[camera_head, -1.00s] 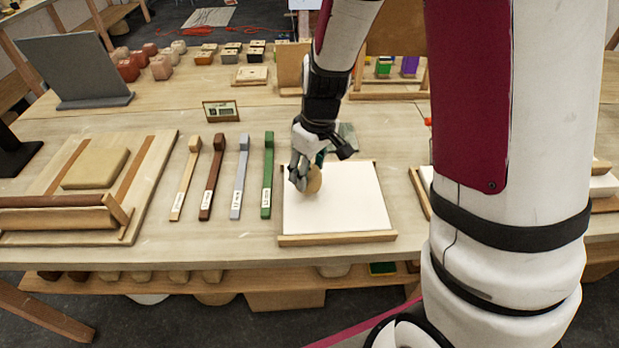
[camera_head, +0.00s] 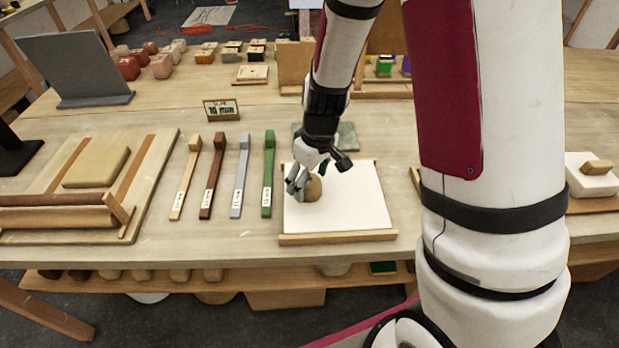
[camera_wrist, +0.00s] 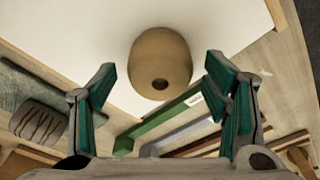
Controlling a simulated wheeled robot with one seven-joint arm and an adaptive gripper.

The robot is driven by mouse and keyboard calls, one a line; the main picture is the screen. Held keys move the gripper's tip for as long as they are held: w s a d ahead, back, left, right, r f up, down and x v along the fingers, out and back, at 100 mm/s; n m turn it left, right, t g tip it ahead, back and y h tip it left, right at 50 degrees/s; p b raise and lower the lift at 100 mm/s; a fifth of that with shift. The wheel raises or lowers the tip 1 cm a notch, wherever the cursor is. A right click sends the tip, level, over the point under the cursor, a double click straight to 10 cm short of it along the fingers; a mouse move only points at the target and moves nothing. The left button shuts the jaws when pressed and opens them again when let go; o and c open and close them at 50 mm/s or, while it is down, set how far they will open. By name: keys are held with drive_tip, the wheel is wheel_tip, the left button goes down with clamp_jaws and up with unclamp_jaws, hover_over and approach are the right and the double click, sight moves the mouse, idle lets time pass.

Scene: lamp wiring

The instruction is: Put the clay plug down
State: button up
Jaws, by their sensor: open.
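The clay plug (camera_head: 313,188) is a tan, rounded lump with a small dark hole. It rests on the white board (camera_head: 350,205), toward the board's left side. In the wrist view the plug (camera_wrist: 160,62) sits ahead of and between the fingers, with a gap on both sides. My gripper (camera_head: 301,185) is low over the board, just left of and partly in front of the plug in the head view. In the wrist view my gripper (camera_wrist: 163,92) is open, its green-padded fingers spread and holding nothing.
Several coloured sticks, the nearest green (camera_head: 268,175), lie left of the board. A small sign (camera_head: 221,110) stands behind them. A wooden frame with a tan slab (camera_head: 96,167) is at far left. A white block (camera_head: 592,178) is at far right.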

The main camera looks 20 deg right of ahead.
sight(316, 183)
drive_tip(key=shift+r, duration=0.1)
wheel_tip(316, 183, up, 12)
drive_tip(key=s, duration=0.2)
drive_tip(key=s+r+m+t, duration=0.3)
drive_tip(key=s+r+m, duration=0.2)
drive_tip(key=s+r, duration=0.9)
drive_tip(key=s, duration=0.4)
drive_tip(key=shift+s+d+t+h, duration=0.25)
drive_tip(key=shift+d+t+h, duration=0.05)
drive_tip(key=shift+h, duration=0.1)
drive_tip(key=shift+r, duration=0.1)
